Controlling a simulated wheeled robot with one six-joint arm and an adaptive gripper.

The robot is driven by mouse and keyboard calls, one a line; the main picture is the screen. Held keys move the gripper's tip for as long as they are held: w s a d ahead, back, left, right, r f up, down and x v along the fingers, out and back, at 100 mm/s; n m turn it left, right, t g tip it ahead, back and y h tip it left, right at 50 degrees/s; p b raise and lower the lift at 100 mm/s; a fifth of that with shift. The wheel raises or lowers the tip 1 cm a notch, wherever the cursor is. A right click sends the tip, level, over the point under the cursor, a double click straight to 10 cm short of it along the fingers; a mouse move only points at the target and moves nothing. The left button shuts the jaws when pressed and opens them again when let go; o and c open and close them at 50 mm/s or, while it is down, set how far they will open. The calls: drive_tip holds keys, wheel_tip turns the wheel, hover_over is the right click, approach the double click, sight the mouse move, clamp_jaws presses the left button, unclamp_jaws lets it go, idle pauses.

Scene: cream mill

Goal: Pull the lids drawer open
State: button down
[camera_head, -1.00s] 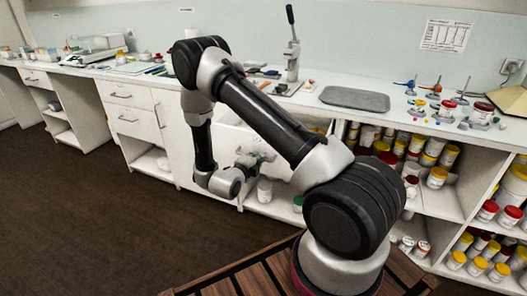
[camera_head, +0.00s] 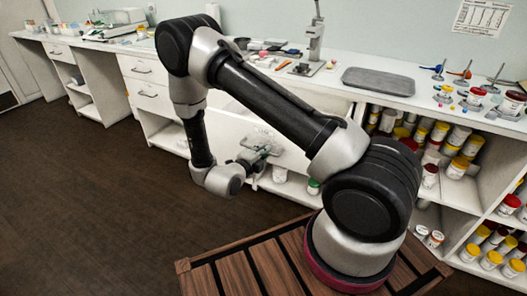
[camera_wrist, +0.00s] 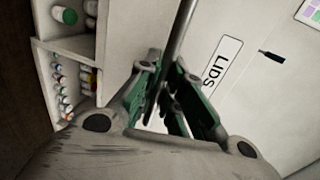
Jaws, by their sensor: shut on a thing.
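The lids drawer (camera_wrist: 235,110) has a pale front with a "LIDS" label (camera_wrist: 221,67) in the wrist view. Its thin metal bar handle (camera_wrist: 180,32) runs between the green-sided fingers of my gripper (camera_wrist: 168,88), which is shut on it. In the head view my gripper (camera_head: 257,152) is at the drawer front (camera_head: 287,150), partly hidden behind my wrist. The drawer front appears to stand out from the counter; my arm hides much of the drawer, so its exact opening is unclear.
Open shelves with several jars (camera_head: 455,165) stand right of the drawer. Closed drawers (camera_head: 146,92) are to its left. A grey tray (camera_head: 378,81) and a press (camera_head: 314,45) stand on the counter. The dark floor (camera_head: 90,200) at left is clear.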

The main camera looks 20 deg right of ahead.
drive_tip(key=c, duration=1.5)
unclamp_jaws()
drive_tip(key=v, duration=1.2)
drive_tip(key=shift+f, duration=0.1)
